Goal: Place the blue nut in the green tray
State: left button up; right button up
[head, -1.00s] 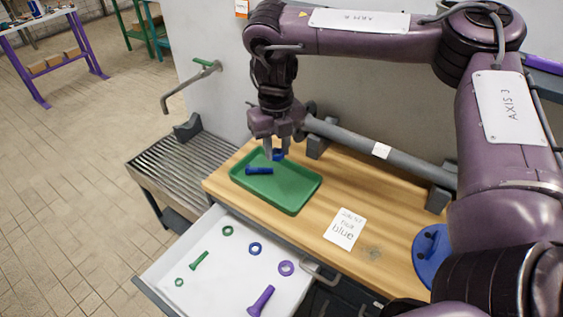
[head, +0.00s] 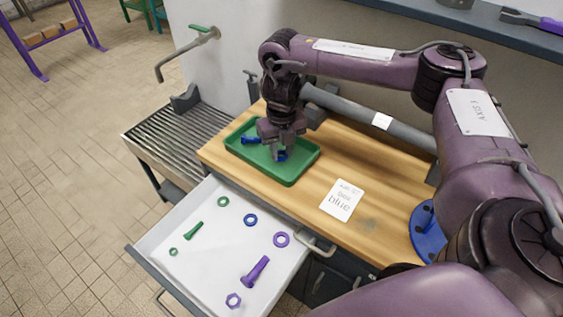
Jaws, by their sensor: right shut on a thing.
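The green tray (head: 293,177) sits on the wooden bench top. A blue bolt (head: 250,140) lies in its left part. My right gripper (head: 281,154) points down over the tray's back right part and is shut on the blue nut (head: 283,156). The fingers partly hide the nut. It is low over the tray floor, and I cannot tell whether it touches it. My left gripper is not in view.
The open white drawer (head: 205,262) in front holds a blue ring (head: 250,220), green parts and purple parts. A card (head: 342,200) lies right of the tray. A grey pipe (head: 360,113) runs behind it. A blue disc (head: 428,232) stands at the right.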

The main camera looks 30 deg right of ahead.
aim_at(281, 153)
jog(key=shift+f+b, duration=0.6)
jog(key=shift+f, duration=1.35)
jog(key=shift+f, duration=0.1)
jog(key=o, duration=1)
notch_tip(281, 153, up, 12)
jog(key=p, duration=0.3)
jog(key=shift+p, duration=0.3)
